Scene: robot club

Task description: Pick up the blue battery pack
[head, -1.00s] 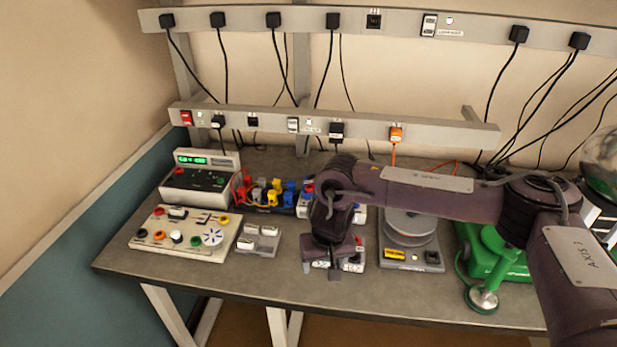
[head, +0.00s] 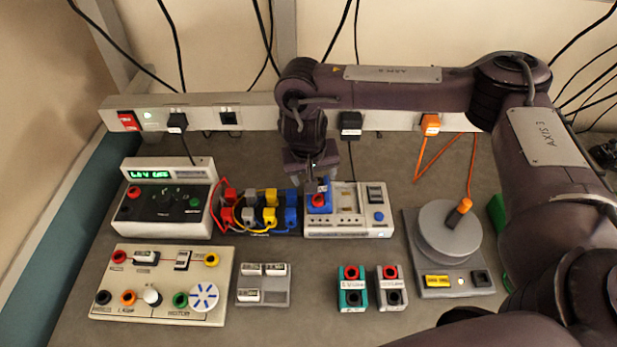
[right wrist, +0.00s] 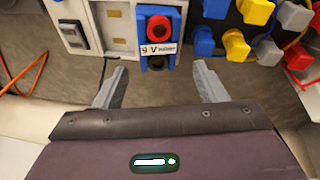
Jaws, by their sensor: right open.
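The blue battery pack (head: 319,209) has a red terminal on top and sits in the left bay of a pale charger dock (head: 347,230). In the right wrist view, the blue battery pack (right wrist: 158,62) shows a white label, a red socket and a dark socket. My right gripper (head: 318,178) is just behind and above the pack, pointing down. In the right wrist view, my right gripper (right wrist: 162,84) is open and empty, its two fingers apart on either side of the pack's line. My left gripper is out of view.
A teal pack (head: 352,299) and a grey pack (head: 391,299) stand in front of the dock. Coloured plugs (head: 262,211) crowd its left side. A power strip (head: 380,122) runs along the back.

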